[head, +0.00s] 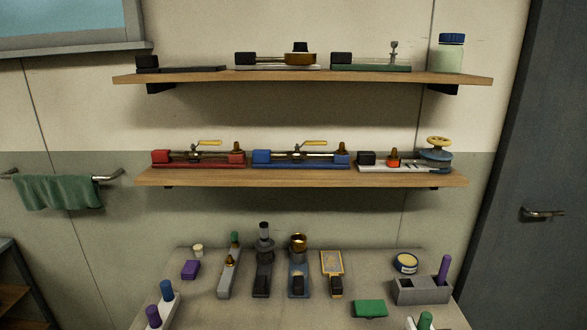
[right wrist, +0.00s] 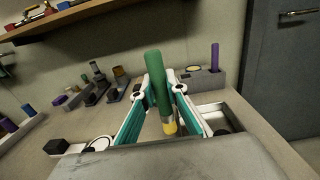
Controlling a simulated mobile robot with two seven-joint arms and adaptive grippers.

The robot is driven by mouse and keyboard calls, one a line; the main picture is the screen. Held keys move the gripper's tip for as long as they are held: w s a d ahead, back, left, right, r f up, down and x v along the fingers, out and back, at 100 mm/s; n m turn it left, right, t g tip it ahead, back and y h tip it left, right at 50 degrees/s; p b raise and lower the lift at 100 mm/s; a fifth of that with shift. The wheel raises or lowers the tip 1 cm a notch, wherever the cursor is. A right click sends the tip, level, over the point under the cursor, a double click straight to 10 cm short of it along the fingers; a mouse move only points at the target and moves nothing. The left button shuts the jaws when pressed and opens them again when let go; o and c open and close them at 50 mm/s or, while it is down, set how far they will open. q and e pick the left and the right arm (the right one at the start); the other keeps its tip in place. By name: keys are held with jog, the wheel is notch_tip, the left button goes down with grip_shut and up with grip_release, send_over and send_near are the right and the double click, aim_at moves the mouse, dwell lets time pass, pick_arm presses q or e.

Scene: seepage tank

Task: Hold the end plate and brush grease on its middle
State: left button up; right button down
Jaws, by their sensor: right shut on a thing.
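My right gripper (right wrist: 163,92) is shut on a brush with a green handle (right wrist: 159,75). The brush stands nearly upright between the fingers, with a yellow part at its lower end; its tip is not clear. In the head view the green handle (head: 425,319) shows at the bottom edge. A round open tin with pale yellow contents (head: 405,263), perhaps grease, stands on the table at the right. In the right wrist view a pale round piece with a dark ring (right wrist: 100,143) lies at lower left; I cannot tell whether it is the end plate. My left gripper is not in view.
A grey holder (head: 424,291) with a purple stick stands at the table's right. A green block (head: 369,308) lies in front. Several fixtures stand at the back. A white rack (head: 168,308) with blue and purple handles is at left. Two loaded shelves (head: 300,178) hang above.

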jog(key=shift+d, duration=0.1)
dwell(0.5)
jog(key=shift+r, duration=0.1)
jog(key=shift+w+a, duration=0.25)
jog(key=w+a+g+y, duration=0.2)
jog(key=a+y, duration=0.1)
jog(key=a, duration=0.5)
jog(key=w+a+r+n+g+y, duration=0.1)
jog(key=w+a+g+y, duration=0.1)
jog(key=a, duration=0.6)
jog(key=shift+w+a+y, duration=0.35)
jog(key=shift+w+y, duration=0.2)
jog(key=shift+y, duration=0.05)
